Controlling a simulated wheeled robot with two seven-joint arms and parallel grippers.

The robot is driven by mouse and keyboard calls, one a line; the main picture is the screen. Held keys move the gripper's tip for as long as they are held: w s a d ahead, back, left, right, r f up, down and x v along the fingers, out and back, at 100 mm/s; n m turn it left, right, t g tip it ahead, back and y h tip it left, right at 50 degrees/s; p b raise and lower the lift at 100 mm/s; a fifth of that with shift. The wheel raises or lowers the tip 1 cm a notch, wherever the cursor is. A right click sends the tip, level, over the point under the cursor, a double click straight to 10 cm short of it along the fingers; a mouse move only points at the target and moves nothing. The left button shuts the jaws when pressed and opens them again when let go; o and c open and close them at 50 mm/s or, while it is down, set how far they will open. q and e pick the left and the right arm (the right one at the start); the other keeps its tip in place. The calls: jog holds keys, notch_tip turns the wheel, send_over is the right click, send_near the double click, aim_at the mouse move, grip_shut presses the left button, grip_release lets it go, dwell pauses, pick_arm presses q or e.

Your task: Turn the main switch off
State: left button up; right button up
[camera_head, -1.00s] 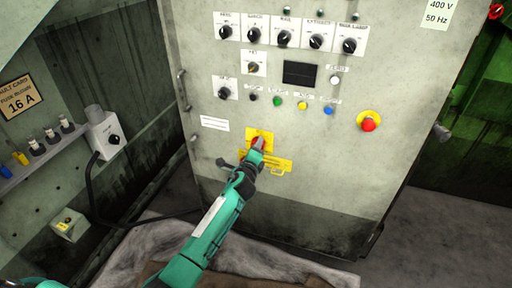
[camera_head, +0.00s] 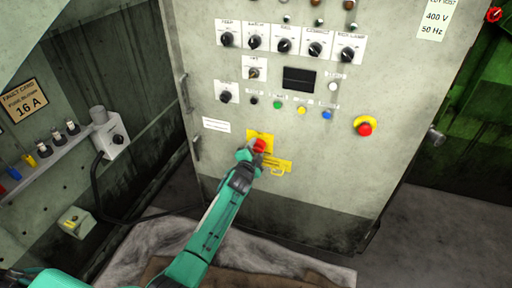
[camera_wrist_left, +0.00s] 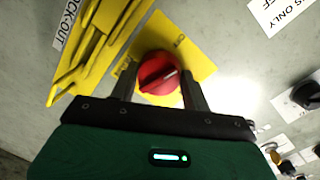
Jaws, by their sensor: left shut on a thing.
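The main switch is a red rotary knob (camera_head: 260,145) on a yellow plate (camera_head: 252,135), low on the front of the grey cabinet (camera_head: 330,185). In the left wrist view the red knob (camera_wrist_left: 158,73) sits between my two dark fingers, with its raised grip bar slanted. My left gripper (camera_head: 256,150) is at the knob and shut on it; it also shows in the left wrist view (camera_wrist_left: 160,88). The lettering on the plate is too small to read fully. My right gripper is not in view.
A yellow lock-out bracket (camera_head: 277,166) sits just right of and below the switch. Above are several black selector knobs, coloured buttons and a red emergency stop (camera_head: 364,129). A small switch box (camera_head: 112,138) with a cable is on the left wall.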

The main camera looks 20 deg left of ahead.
pick_arm(q)
jog(key=shift+f+n+h+p, duration=0.1)
jog(key=shift+n+h+p, duration=0.35)
jog(key=shift+n, duration=1.05)
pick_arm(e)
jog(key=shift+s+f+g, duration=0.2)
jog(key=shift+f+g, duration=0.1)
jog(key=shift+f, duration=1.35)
pick_arm(q)
jog(key=o, duration=1)
jog(key=shift+c, duration=0.2)
jog(key=shift+s, duration=0.1)
